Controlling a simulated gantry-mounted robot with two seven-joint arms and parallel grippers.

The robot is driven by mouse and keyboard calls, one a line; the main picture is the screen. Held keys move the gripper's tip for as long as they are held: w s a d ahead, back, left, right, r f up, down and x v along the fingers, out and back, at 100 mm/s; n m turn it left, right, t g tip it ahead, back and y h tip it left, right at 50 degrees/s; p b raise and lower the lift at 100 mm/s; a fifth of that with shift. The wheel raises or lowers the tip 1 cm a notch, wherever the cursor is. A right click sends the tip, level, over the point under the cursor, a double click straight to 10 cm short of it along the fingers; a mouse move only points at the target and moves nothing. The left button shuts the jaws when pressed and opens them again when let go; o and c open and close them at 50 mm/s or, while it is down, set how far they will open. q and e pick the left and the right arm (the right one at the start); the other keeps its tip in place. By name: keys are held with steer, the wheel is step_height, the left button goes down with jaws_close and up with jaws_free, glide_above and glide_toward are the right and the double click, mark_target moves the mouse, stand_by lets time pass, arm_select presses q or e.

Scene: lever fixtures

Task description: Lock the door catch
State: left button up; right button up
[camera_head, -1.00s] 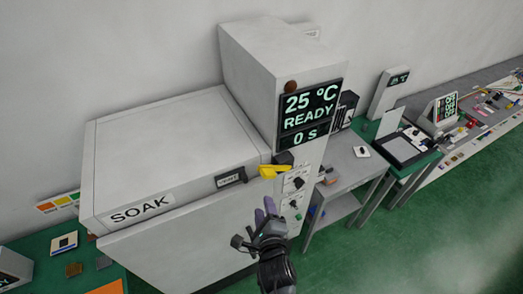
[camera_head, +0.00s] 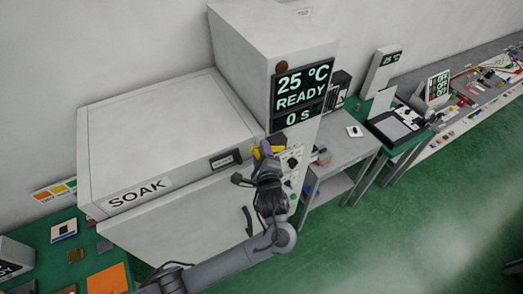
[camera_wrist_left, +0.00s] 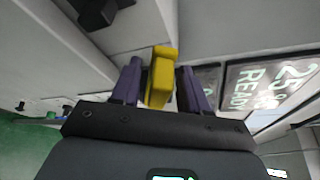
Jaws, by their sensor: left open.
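The door catch has a yellow lever (camera_head: 266,150) at the right front corner of the white SOAK oven (camera_head: 160,150). In the left wrist view the yellow lever (camera_wrist_left: 160,75) stands between the two purple fingers of my left gripper (camera_wrist_left: 158,82). The gripper is open, with a narrow gap to the finger on each side. In the head view my left gripper (camera_head: 266,163) is at the lever and covers much of it. My right gripper is not in view.
A display tower (camera_head: 298,98) reading 25 °C READY rises just right of the lever. A grey bench (camera_head: 345,150) stands to the right. Green floor (camera_head: 400,230) lies open in front.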

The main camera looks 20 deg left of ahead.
arm_select(q)
steer(key=shift+w+a+f, duration=0.1)
steer(key=shift+w+a, duration=0.1)
steer(key=shift+w, duration=0.15)
jaws_close()
stand_by(0.3)
